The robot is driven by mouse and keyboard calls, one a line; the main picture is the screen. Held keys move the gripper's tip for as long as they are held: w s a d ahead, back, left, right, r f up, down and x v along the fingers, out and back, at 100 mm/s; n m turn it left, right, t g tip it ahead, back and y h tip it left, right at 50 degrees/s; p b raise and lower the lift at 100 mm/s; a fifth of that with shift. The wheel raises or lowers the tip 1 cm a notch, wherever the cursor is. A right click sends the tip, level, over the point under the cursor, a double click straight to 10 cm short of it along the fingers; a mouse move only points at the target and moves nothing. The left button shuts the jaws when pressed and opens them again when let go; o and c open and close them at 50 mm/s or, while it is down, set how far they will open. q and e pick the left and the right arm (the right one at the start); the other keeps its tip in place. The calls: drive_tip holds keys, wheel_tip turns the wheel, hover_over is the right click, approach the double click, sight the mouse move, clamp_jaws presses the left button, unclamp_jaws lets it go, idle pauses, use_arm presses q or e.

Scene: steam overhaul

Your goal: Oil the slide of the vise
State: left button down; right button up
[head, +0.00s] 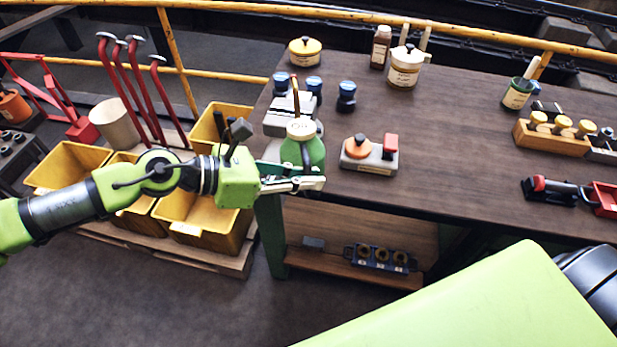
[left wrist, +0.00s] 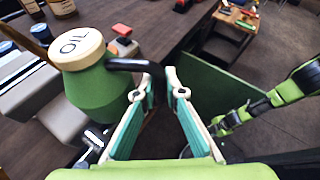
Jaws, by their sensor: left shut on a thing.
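The oil can (head: 312,152) is green with a cream lid; the lid reads OIL in the left wrist view (left wrist: 82,48). My left gripper (head: 308,184) is at the can, and in the left wrist view its fingers (left wrist: 160,88) are shut on the can's black handle (left wrist: 135,65). The can is upright at the bench's left end. The grey metal vise (head: 280,120) is just behind the can and partly hidden by it; I cannot tell whether they touch. A green and black arm (left wrist: 262,105), probably my right one, shows in the left wrist view; its jaws are unclear.
The dark bench (head: 440,140) holds several blue-capped items (head: 346,96), an orange-and-red block (head: 370,155), a cream pot (head: 404,68) and a wooden rack (head: 550,137). Yellow bins (head: 205,218) stand below left. The bench's middle is clear.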

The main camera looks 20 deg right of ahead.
sight(307, 166)
use_arm(q)
drive_tip(key=shift+s+r+p, duration=0.1)
drive_tip(key=shift+p, duration=0.3)
drive_tip(key=shift+s+r+n+g+y+p, duration=0.1)
drive_tip(key=shift+r+n+g+y+p, duration=0.2)
drive_tip(key=shift+r+n+g+p, duration=0.6)
drive_tip(key=shift+w+d+r+n+p, duration=0.15)
drive_tip(key=shift+w+r+n+p, duration=0.35)
drive_tip(key=shift+p, duration=0.35)
drive_tip(key=shift+s+f, duration=0.15)
drive_tip(key=shift+s, duration=0.05)
drive_tip(key=shift+a, duration=0.2)
drive_tip(key=shift+w+a+r+g, duration=0.15)
drive_tip(key=shift+a+r, duration=0.1)
drive_tip(key=shift+a, duration=0.25)
drive_tip(key=shift+w+a+r+g, duration=0.15)
drive_tip(key=shift+a+r, duration=0.05)
drive_tip(key=shift+a, duration=0.25)
drive_tip(key=shift+r, duration=0.15)
